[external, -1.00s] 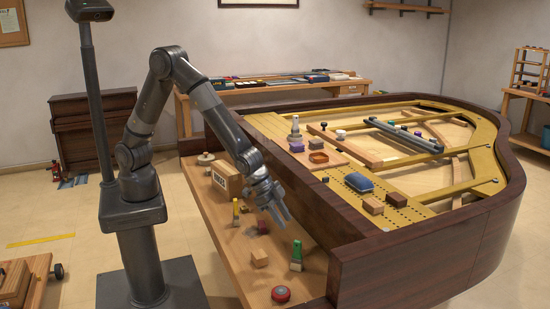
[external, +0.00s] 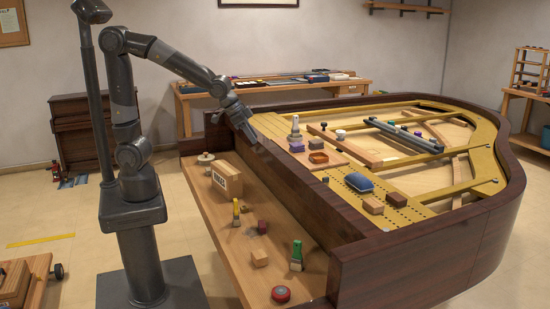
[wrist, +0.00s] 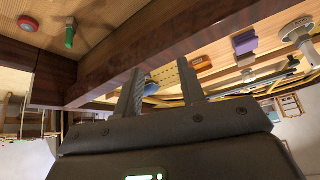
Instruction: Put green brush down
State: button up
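The green brush (external: 296,254) stands on the wooden key shelf of the piano, near the front end, with its green handle up. It also shows at the upper left of the wrist view (wrist: 69,38). My gripper (external: 250,138) is well away from it, up by the piano's dark inner rim towards the back. In the wrist view my gripper's two fingers (wrist: 160,88) are spread apart with nothing held between them.
On the key shelf (external: 222,255) are a red round tin (external: 280,294), a wooden block (external: 259,258), a dark red block (external: 262,227), a yellow-handled brush (external: 236,212) and a labelled box (external: 227,180). The dark rim (external: 300,185) rises beside the shelf.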

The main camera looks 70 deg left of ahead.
jog(key=s+a+r+n+y, duration=0.1)
jog(key=s+a+r+n, duration=0.1)
jog(key=s+a, duration=0.7)
jog(key=s+a+r+n, duration=0.2)
jog(key=s+a, duration=0.7)
jog(key=shift+r+y, duration=0.3)
jog(key=shift+y, duration=0.1)
